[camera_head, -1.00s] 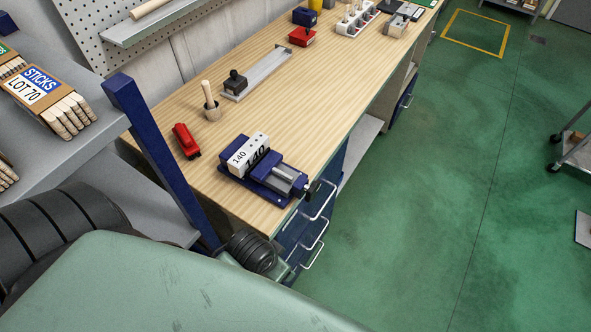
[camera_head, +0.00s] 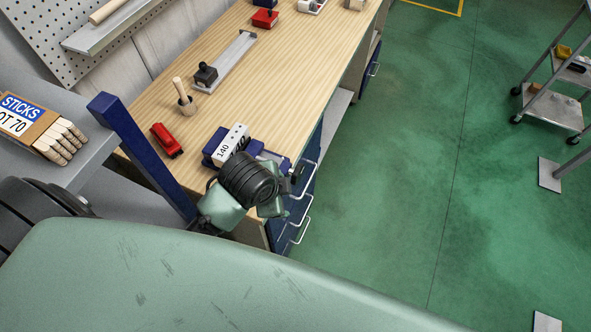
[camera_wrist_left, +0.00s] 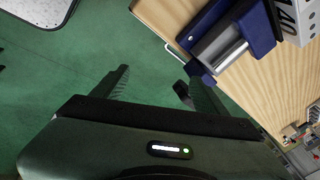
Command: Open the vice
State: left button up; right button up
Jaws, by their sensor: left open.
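The blue vice (camera_head: 213,146) sits on the near end of the wooden workbench, with a white block marked 140 (camera_head: 234,141) at its jaws. My left forearm covers the vice's near side in the head view. In the left wrist view, the vice (camera_wrist_left: 258,28) is at the top right, with its silver slide showing. A dark handle (camera_wrist_left: 183,93) at its outer end is partly hidden by my right-hand finger. My left gripper (camera_wrist_left: 155,84) is open, its fingers spread over the floor beside the bench edge. I cannot tell whether it touches the handle. My right gripper is out of view.
A red tool (camera_head: 167,140), a wooden-handled pot (camera_head: 184,99) and a metal rail (camera_head: 226,66) stand on the bench. A grey shelf with bundled sticks (camera_head: 45,130) and a blue post (camera_head: 140,155) are at left. Drawer handles (camera_head: 300,214) project from the bench front.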

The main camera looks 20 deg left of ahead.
aim_at(294, 174)
pick_arm(q)
jog(key=w+r+m, duration=0.1)
jog(key=m, duration=0.1)
jog(key=w+r+m, duration=0.1)
jog(key=w+m, duration=0.1)
jog(key=w+r+m, duration=0.1)
jog(key=w, duration=0.1)
jog(key=shift+d+r+m+t+p, duration=0.25)
jog(key=shift+m+t+p, duration=0.05)
jog(key=shift+m, duration=0.1)
jog(key=shift+w+m, duration=0.25)
jog(key=shift+m, duration=0.05)
jog(key=p+x, duration=0.1)
jog(key=x, duration=0.5)
jog(key=shift+f, duration=0.25)
jog(key=shift+w+f, duration=0.3)
jog(key=shift+f, duration=0.2)
jog(key=c, duration=1.4)
jog(key=shift+o, duration=0.2)
jog(key=shift+a, duration=0.1)
jog(key=shift+s, duration=0.1)
